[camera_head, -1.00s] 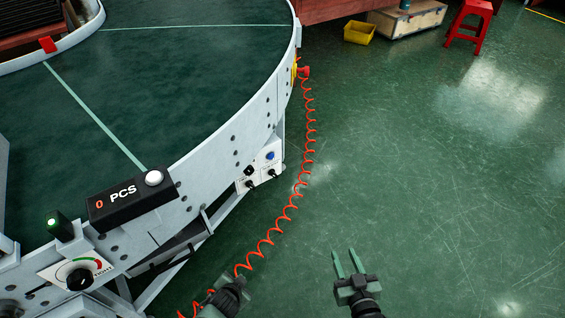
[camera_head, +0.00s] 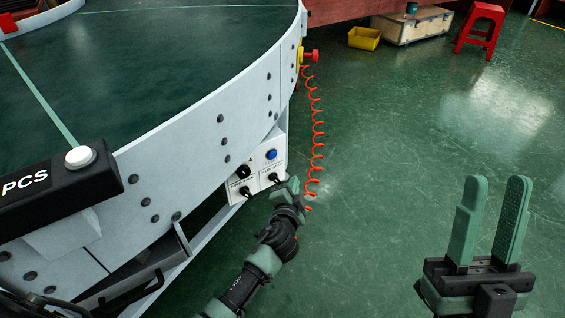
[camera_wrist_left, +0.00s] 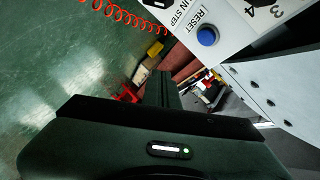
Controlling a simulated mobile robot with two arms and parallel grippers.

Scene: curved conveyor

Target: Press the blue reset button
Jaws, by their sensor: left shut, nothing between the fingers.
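The blue reset button (camera_head: 271,154) sits on a small white control panel (camera_head: 243,187) on the outer side of the conveyor, above a black knob. In the left wrist view the blue button (camera_wrist_left: 207,36) shows at the upper right beside the printed word RESET. My left gripper (camera_head: 294,186) is shut and empty, just below and right of the button, close to the panel but apart from the button. In the left wrist view its shut fingers (camera_wrist_left: 162,88) point away from the camera, lower in the picture than the button. My right gripper (camera_head: 490,222) is open and empty over the floor at the right.
A coiled red cable (camera_head: 317,125) hangs beside the panel from a red knob (camera_head: 311,56) on the conveyor. Several black knobs share the panel. A black PCS counter box (camera_head: 60,190) stands at the left.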

